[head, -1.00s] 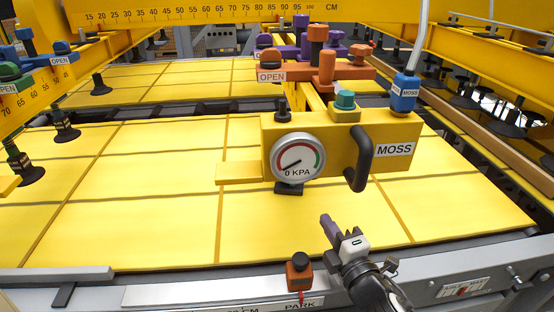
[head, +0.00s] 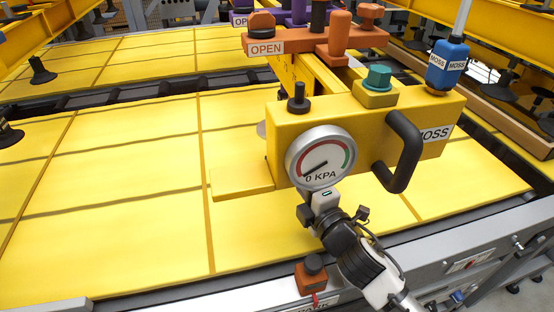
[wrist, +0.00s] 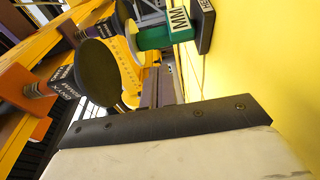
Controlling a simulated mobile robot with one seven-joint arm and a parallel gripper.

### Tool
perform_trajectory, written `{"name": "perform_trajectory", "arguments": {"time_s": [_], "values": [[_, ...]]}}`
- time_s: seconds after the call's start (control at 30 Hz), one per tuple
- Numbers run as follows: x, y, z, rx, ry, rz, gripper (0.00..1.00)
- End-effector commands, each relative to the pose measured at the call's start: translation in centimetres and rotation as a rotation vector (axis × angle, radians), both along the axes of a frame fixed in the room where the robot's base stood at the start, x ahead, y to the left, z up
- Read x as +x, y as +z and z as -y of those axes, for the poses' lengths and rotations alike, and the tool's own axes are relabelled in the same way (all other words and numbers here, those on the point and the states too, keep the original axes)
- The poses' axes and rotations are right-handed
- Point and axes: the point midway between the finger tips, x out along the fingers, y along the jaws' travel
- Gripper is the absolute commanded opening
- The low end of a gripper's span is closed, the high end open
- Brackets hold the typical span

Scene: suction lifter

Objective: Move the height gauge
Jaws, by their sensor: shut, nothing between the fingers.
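I cannot tell for certain which thing is the height gauge. A round dial (head: 320,158) reading 0 KPA sits on the front of a yellow block (head: 290,118) with a black handle (head: 402,152) and a MOSS label. An orange block with a dark knob (head: 313,273) stands at the front rail, beside my arm. My gripper (head: 305,212) is shut and empty. In the head view its tip is just below the dial; whether it touches anything there is unclear. The wrist view shows a dark bar with screws (wrist: 170,122) and a pale surface (wrist: 180,155) close to the camera.
Yellow panels (head: 110,200) lie flat below the block. An orange crosspiece labelled OPEN (head: 285,46) and a blue MOSS fitting (head: 447,62) stand behind and right. A teal knob (head: 377,76) tops the block. The wrist view shows a dark disc (wrist: 110,72) and a green cylinder (wrist: 152,37).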

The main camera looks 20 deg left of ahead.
Motion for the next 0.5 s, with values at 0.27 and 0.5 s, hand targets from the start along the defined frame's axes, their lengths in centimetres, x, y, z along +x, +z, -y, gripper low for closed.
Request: {"name": "perform_trajectory", "arguments": {"time_s": [0.27, 0.5], "values": [[0.9, -0.9, -0.5, -0.004, -0.001, 0.000, 0.00], [1.2, -0.7, -1.3, -0.001, 0.002, 0.003, 0.00]]}}
